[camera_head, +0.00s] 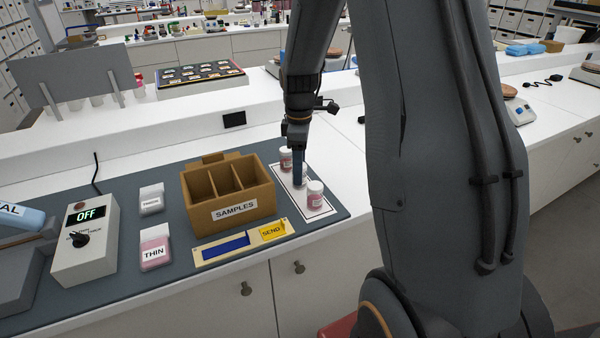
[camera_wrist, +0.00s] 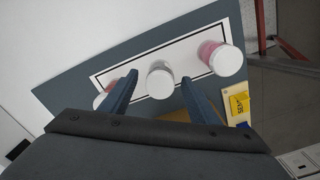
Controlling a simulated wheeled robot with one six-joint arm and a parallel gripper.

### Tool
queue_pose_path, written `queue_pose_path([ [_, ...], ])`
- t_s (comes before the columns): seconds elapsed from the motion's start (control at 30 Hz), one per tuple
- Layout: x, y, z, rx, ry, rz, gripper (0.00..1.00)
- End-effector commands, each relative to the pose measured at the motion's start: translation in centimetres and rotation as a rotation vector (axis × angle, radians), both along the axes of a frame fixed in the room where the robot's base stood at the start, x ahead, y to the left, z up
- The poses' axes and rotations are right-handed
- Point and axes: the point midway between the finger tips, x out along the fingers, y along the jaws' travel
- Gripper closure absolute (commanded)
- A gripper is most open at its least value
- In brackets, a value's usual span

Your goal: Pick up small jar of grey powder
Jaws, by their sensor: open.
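A small jar with a white lid and a greyish body (camera_wrist: 160,80) stands upright in the middle of a black-bordered white card (camera_wrist: 130,73). In the wrist view it sits between the fingertips of my open gripper (camera_wrist: 159,79), with a gap on both sides. In the head view my gripper (camera_head: 298,178) points down over the card (camera_head: 318,213) and hides most of this jar. A pink jar (camera_wrist: 215,51) stands to its right in the wrist view. Another jar (camera_wrist: 101,98) is on the left, partly hidden by a finger; its contents look pinkish.
A brown SAMPLES box (camera_head: 262,196) with compartments stands left of the card. A SEND panel (camera_head: 215,249) lies in front of it. The jars on the card stand close together.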

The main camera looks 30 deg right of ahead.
Motion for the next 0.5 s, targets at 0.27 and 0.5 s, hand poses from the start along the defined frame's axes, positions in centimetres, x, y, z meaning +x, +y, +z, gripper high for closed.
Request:
queue_pose_path([
  [0.27, -0.1, -0.1, -2.1, 0.0, 0.0, -0.003, 0.44],
  [0.5, -0.1, -0.2, -2.2, 0.0, 0.0, -0.004, 0.49],
])
